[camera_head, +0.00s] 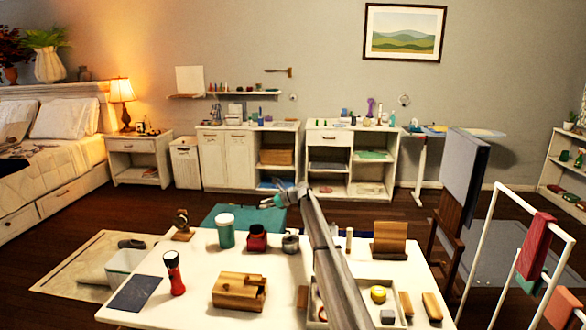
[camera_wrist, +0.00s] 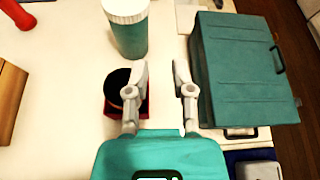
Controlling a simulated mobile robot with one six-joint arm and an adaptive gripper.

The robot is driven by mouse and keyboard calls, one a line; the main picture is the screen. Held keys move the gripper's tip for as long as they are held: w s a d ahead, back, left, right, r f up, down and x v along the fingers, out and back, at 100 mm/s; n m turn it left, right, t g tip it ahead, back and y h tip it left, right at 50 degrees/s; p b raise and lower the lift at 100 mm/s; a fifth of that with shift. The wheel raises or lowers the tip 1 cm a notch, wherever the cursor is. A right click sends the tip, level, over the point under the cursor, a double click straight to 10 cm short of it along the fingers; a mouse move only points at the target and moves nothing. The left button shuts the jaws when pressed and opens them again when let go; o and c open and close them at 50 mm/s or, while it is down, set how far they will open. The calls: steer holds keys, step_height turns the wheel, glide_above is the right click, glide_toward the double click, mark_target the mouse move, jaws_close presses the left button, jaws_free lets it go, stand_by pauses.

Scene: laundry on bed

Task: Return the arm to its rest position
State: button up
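My arm (camera_head: 332,265) reaches forward over the white table (camera_head: 195,262) in the head view. My gripper (camera_head: 268,202) is at its far end, pointing left above the table's far side. In the wrist view my gripper (camera_wrist: 160,70) has its two grey fingers apart with nothing between them. A teal cup with a white lid (camera_wrist: 130,36) stands beyond the fingertips. A red holder with a dark inside (camera_wrist: 143,112) is partly hidden behind the left finger. A teal box (camera_wrist: 245,75) lies to the right of the fingers.
A white drying rack (camera_head: 484,255) and a tilted grey panel (camera_head: 464,180) stand on the right. Cabinets (camera_head: 225,156) line the back wall.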

steer(key=s+d+f+n+h, duration=0.2)
steer(key=s+d, duration=0.3)
steer(key=s, duration=0.6)
steer(key=s+d+f+n+h, duration=0.2)
steer(key=s+d+f+n, duration=0.1)
steer(key=s, duration=0.9)
steer(key=s+d+f+n+g+h, duration=0.1)
steer(key=s+d+n, duration=0.4)
steer(key=s, duration=0.7)
steer(key=shift+d+f+h, duration=0.9)
steer(key=shift+d+f, duration=0.35)
steer(key=shift+d, duration=0.1)
steer(key=s+d+f+n+h, duration=0.1)
steer(key=s+d+n+h, duration=0.3)
steer(key=s, duration=0.6)
steer(key=s+d+f+n+g, duration=0.15)
steer(key=s+d, duration=0.35)
steer(key=s, duration=0.5)
steer(key=s+d+n+h, duration=0.25)
steer(key=s+d, duration=0.25)
steer(key=s, duration=0.5)
step_height(320, 180, down, 10)
steer(key=f+b, duration=0.1)
steer(key=b, duration=0.9)
step_height(320, 180, up, 20)
steer(key=p, duration=1.9)
steer(key=shift+w+a+r+p, duration=0.2)
steer(key=shift+w+p, duration=0.1)
steer(key=shift+w, duration=0.15)
steer(key=shift+f, duration=0.1)
